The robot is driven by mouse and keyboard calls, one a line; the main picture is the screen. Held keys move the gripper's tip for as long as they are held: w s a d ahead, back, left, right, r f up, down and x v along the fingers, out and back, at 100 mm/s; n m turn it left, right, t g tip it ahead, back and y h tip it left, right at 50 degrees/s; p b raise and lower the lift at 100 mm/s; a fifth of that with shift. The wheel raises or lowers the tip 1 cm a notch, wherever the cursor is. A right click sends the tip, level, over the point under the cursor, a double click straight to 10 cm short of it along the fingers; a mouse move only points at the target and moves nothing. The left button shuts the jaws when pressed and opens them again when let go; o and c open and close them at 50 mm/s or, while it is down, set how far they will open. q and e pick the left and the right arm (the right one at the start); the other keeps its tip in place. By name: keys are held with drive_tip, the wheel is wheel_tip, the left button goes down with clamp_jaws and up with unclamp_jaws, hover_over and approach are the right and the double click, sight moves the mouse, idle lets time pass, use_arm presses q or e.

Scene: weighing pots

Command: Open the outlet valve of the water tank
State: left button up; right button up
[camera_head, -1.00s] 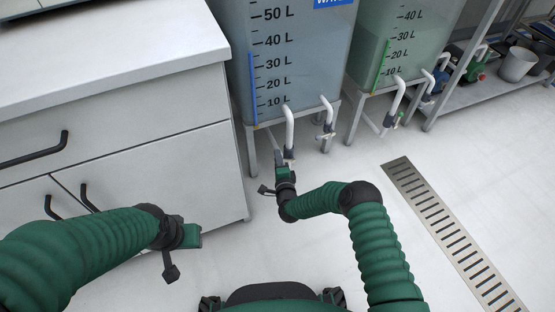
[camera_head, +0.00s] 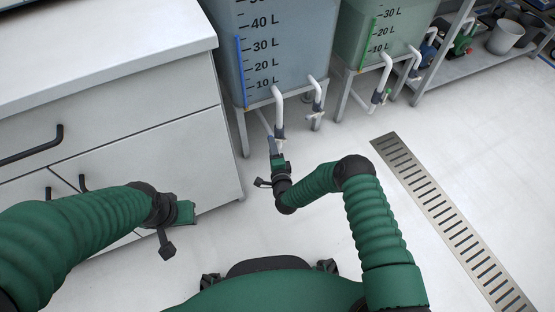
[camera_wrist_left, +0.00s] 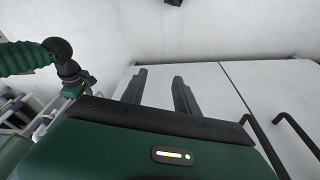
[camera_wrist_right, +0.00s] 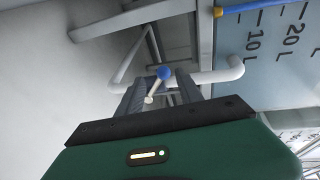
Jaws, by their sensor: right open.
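The water tank (camera_head: 290,45) is a translucent blue-grey box with a litre scale, on a metal stand. A white outlet pipe (camera_head: 279,103) bends down from its front left. My right gripper (camera_head: 273,145) is just below and at this pipe's lower end. In the right wrist view its two fingers are apart, and the valve's blue knob (camera_wrist_right: 163,73) and pale lever (camera_wrist_right: 151,96) show between them. I cannot tell whether the fingers touch the lever. My left gripper (camera_wrist_left: 160,80) is open and empty, in front of the cabinet; its fingers are hidden in the head view.
A second white pipe (camera_head: 314,90) hangs just right of the first. A greenish tank (camera_head: 375,35) stands further right. A white cabinet (camera_head: 170,150) is at left, close to my left arm. A floor drain (camera_head: 450,220) lies right; the floor between is clear.

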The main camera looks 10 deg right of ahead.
use_arm(q)
drive_tip(key=w+p+v, duration=0.1)
drive_tip(key=p+v, duration=0.4)
drive_tip(key=v, duration=0.1)
drive_tip(key=shift+w+r, duration=0.15)
drive_tip(key=shift+r, duration=0.25)
use_arm(e)
drive_tip(key=s+d+r, duration=0.1)
drive_tip(key=s+r, duration=0.1)
drive_tip(key=s, duration=0.9)
drive_tip(key=shift+s, duration=0.2)
